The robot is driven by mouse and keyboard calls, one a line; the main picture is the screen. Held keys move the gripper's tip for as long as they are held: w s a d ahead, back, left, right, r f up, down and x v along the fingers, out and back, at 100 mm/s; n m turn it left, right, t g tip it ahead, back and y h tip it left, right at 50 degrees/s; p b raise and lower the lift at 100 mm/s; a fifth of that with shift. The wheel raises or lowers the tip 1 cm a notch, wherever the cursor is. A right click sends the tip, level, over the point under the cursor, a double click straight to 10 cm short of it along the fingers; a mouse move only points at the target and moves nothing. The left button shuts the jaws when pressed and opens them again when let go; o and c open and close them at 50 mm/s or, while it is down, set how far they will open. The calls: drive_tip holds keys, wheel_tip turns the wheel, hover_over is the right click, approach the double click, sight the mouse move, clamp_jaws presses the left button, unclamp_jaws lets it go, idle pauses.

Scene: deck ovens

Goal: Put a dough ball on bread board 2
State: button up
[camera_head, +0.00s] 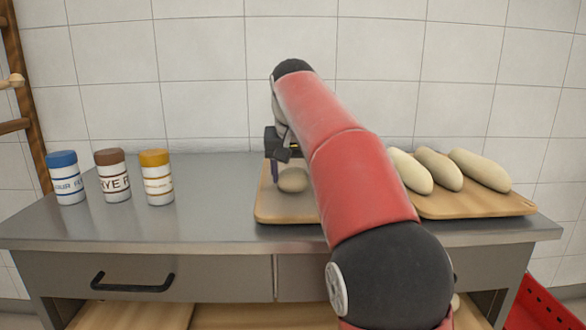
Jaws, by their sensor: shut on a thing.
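My gripper (284,172) points down over the middle wooden board (285,214), its far side partly hidden by my red arm. It is shut on a pale round dough ball (293,181). The ball is low over the board; I cannot tell whether it touches the wood. Another wooden board (480,208) at the right bears three long pale loaves (440,169). I see no number on either board, so I cannot tell which is bread board 2.
Three jars stand at the left of the steel counter (215,195): blue-lidded (66,178), brown-lidded (113,175) and yellow-lidded (157,177). A tiled wall is behind. A red crate (545,305) is at the lower right. Counter between jars and middle board is clear.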

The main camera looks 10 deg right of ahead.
drive_tip(key=shift+f+b, duration=0.45)
drive_tip(key=shift+f, duration=0.15)
drive_tip(key=o, duration=1)
